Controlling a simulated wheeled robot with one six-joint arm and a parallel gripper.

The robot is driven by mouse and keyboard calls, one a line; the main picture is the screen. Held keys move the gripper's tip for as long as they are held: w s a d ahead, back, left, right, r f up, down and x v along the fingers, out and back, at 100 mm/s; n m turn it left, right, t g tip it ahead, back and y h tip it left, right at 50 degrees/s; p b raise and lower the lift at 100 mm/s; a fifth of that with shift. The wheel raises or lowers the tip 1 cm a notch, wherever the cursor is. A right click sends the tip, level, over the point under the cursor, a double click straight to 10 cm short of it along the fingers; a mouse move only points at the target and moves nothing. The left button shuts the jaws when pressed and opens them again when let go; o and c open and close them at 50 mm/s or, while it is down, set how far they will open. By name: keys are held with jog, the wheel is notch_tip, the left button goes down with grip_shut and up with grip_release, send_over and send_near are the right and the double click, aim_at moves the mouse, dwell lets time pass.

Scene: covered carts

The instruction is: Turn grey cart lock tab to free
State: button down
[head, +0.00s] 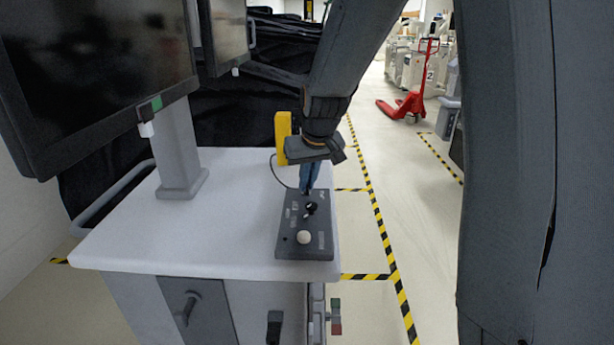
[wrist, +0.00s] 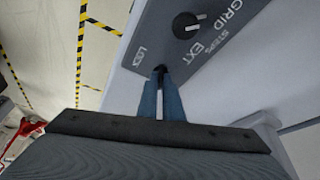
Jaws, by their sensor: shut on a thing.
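The dark control panel (head: 292,246) lies on the right part of the cart's pale top (head: 150,235). My gripper (head: 309,190) points down at the panel's far end, its blue fingers close together. In the wrist view my gripper (wrist: 161,84) is shut on the small dark lock tab (wrist: 159,70), of which only the tip shows between and beyond the fingers. The word LOCK is printed on the panel just left of the tab. The fingers hide most of the tab, so I cannot tell its exact angle.
A black knob (wrist: 185,25) sits further along the panel, near the GRID and EXT lettering. A pale ball (head: 304,237) is at the panel's near end. Monitors (head: 95,65) stand left. The floor (head: 405,205) to the right is open, with a red pallet jack (head: 412,100) beyond.

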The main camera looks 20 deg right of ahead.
jog(key=shift+w+d+n+y+b, duration=0.15)
jog(key=shift+n+y+b, duration=0.25)
jog(key=shift+n+b, duration=0.6)
jog(key=n+b, duration=0.2)
jog(key=n+g+y+b, duration=0.1)
jog(key=n+b, duration=0.1)
jog(key=shift+w+d+f+n+y, duration=0.1)
jog(key=shift+d+n+y, duration=0.05)
jog(key=shift+n+y, duration=0.15)
jog(key=n+g+y+b, duration=0.1)
jog(key=n+b, duration=0.1)
jog(key=n, duration=0.1)
jog(key=shift+n, duration=0.3)
jog(key=shift+n+g+y+b, duration=0.3)
jog(key=shift+n+g+b, duration=0.3)
jog(key=shift+n, duration=1)
jog(key=c, duration=1.9)
grip_release()
jog(key=shift+b+v, duration=0.3)
jog(key=shift+v, duration=3.75)
